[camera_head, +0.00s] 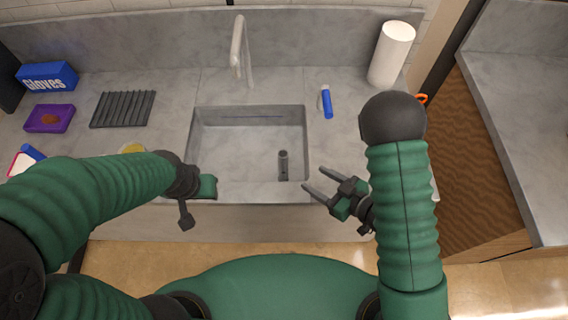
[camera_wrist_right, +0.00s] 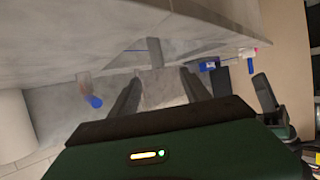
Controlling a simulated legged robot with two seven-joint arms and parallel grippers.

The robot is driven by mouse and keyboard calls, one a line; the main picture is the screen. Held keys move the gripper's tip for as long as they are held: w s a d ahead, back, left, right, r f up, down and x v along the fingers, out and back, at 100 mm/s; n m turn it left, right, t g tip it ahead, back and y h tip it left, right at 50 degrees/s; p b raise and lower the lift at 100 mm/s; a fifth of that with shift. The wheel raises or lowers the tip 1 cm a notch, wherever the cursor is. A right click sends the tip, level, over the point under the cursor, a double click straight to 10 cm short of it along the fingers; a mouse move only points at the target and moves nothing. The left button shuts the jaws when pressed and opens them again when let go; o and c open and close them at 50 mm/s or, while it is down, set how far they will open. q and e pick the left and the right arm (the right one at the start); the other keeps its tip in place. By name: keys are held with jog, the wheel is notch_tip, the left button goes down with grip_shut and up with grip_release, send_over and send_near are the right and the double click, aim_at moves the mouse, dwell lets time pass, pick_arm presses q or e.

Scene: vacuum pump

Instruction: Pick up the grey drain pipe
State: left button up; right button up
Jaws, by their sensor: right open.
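The grey drain pipe (camera_head: 283,165) is a short dark-grey cylinder standing inside the sink (camera_head: 220,158), near its front right corner. My right gripper (camera_head: 313,178) is open and empty, just right of the sink, with its two fingers pointing left toward the pipe and apart from it. In the right wrist view the open fingers (camera_wrist_right: 159,80) frame a pale grey surface; a grey upright shape is beyond them, and I cannot tell whether it is the pipe or the faucet. My left gripper (camera_head: 202,188) is at the sink's front left corner; its jaws are not clear.
A faucet (camera_head: 238,48) rises behind the sink. A blue bottle (camera_head: 326,102) and a paper towel roll (camera_head: 391,54) stand to the right. A black ribbed mat (camera_head: 123,109), a purple box (camera_head: 49,118) and a blue gloves box (camera_head: 47,76) are on the left counter.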

aim_at(287, 158)
jog(key=b+x, duration=0.1)
jog(key=x, duration=0.9)
jog(key=shift+f, duration=0.1)
jog(key=w+a, duration=0.2)
jog(key=w, duration=0.1)
jog(key=shift+w+a+f, duration=0.3)
jog(key=shift+f, duration=0.05)
jog(key=shift+w+a+f, duration=0.2)
jog(key=shift+w+a, duration=0.1)
jog(key=shift+w, duration=0.1)
grip_shut()
jog(key=shift+s, duration=0.1)
